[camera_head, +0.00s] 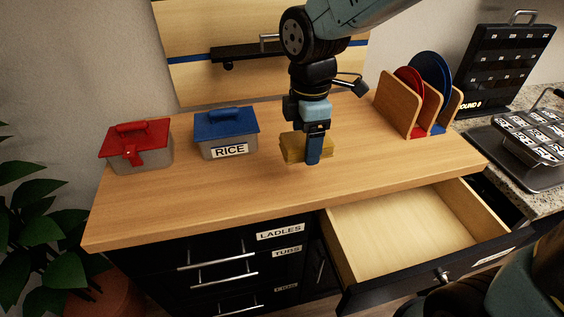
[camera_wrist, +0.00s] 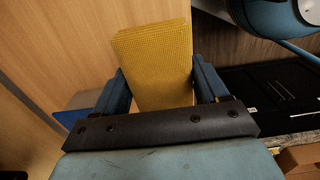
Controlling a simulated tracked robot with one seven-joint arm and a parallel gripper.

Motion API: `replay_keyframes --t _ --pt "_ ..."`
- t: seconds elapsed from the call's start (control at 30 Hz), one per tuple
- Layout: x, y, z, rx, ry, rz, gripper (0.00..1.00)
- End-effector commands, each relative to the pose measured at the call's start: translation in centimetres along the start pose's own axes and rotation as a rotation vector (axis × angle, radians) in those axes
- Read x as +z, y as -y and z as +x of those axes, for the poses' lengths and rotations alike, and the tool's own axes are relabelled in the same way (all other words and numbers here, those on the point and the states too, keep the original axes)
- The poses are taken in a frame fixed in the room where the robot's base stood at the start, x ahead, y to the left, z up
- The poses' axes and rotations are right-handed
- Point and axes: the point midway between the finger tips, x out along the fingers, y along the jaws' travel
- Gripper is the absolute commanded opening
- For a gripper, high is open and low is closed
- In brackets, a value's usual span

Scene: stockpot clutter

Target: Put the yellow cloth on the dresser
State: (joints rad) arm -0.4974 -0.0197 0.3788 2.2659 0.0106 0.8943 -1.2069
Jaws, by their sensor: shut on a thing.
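The yellow cloth (camera_head: 292,148) is a folded, textured block held at the middle of the dresser (camera_head: 190,197), over its wooden top. My gripper (camera_head: 314,152) points down and is shut on the cloth. In the wrist view the cloth (camera_wrist: 153,50) sits between the two blue fingers of my gripper (camera_wrist: 160,88). I cannot tell whether the cloth touches the top or hangs just above it. Part of the cloth is hidden behind a finger in the head view.
A blue-lidded RICE box (camera_head: 226,134) and a red-lidded box (camera_head: 137,148) stand left. A wooden rack (camera_head: 396,104) with colored boards stands back right. An empty drawer (camera_head: 408,232) is open at front right. The dresser top's front left is clear.

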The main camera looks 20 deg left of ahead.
Motion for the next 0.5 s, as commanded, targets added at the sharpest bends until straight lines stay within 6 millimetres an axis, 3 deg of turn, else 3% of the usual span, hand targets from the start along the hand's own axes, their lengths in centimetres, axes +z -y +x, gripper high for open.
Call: replay_keyframes --t 0.5 --pt "-3.7 -3.8 5.5 -0.001 0.000 -0.001 0.43"
